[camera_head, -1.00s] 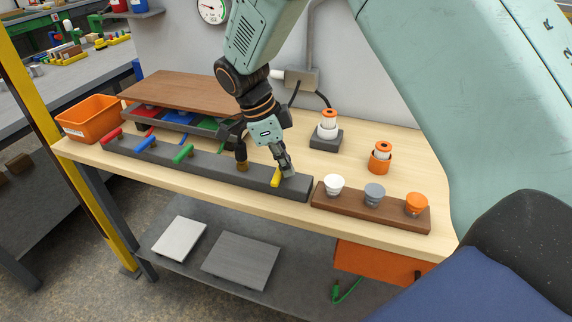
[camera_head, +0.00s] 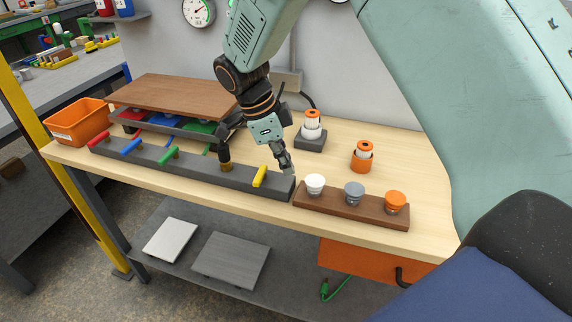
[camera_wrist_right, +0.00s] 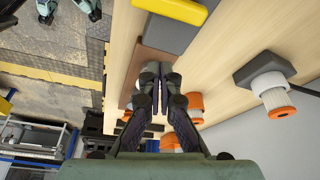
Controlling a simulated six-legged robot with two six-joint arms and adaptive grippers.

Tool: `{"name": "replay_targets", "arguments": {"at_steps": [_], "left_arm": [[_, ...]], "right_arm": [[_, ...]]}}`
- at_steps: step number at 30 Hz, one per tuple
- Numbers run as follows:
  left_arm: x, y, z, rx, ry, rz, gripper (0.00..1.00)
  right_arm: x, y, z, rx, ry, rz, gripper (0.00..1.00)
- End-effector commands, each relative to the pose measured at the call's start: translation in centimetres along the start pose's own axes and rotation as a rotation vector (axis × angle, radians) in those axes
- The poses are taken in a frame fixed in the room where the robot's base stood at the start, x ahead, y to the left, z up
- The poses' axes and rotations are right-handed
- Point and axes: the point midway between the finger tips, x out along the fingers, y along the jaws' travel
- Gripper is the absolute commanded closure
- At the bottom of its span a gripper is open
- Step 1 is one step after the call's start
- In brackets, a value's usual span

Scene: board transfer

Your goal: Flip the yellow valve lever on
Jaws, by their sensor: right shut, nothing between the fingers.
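The yellow valve lever (camera_head: 260,176) sits near the right end of a long dark grey bar (camera_head: 200,177) on the workbench. Red (camera_head: 100,139), blue (camera_head: 131,146) and green (camera_head: 169,154) levers stand on the same bar to its left. My right gripper (camera_head: 288,170) is just right of the yellow lever, apart from it, near the bar's right end. In the right wrist view the lever (camera_wrist_right: 180,8) shows at the top, and my gripper's fingers (camera_wrist_right: 157,75) are together with nothing between them. My left gripper is not seen.
A brown wooden block (camera_head: 330,203) with white, grey and orange knobs lies right of the bar. Behind are an orange-topped white cylinder (camera_head: 313,122) on a dark base and an orange cup (camera_head: 361,160). An orange bin (camera_head: 78,124) and a raised brown board (camera_head: 172,92) are at left.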

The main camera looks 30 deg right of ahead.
Motion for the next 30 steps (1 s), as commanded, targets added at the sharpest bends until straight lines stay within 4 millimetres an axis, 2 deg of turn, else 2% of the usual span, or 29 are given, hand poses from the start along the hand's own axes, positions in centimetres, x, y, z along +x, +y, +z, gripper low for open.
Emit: {"name": "replay_targets", "arguments": {"at_steps": [1,6,12,18,30], "left_arm": [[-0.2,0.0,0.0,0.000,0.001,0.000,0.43],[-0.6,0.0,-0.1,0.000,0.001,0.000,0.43],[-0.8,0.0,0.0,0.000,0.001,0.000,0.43],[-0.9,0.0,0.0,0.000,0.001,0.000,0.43],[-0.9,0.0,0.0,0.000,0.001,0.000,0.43]], "right_arm": [[-1.3,-0.3,0.1,0.001,-0.002,-0.007,1.00],[-4.7,-0.6,0.3,-0.001,-0.002,-0.006,1.00],[-7.7,-0.9,0.4,-0.001,-0.002,-0.004,1.00],[-8.7,-0.9,0.3,-0.001,-0.001,-0.003,1.00],[-8.7,-0.8,0.1,0.000,-0.001,-0.001,1.00]]}}
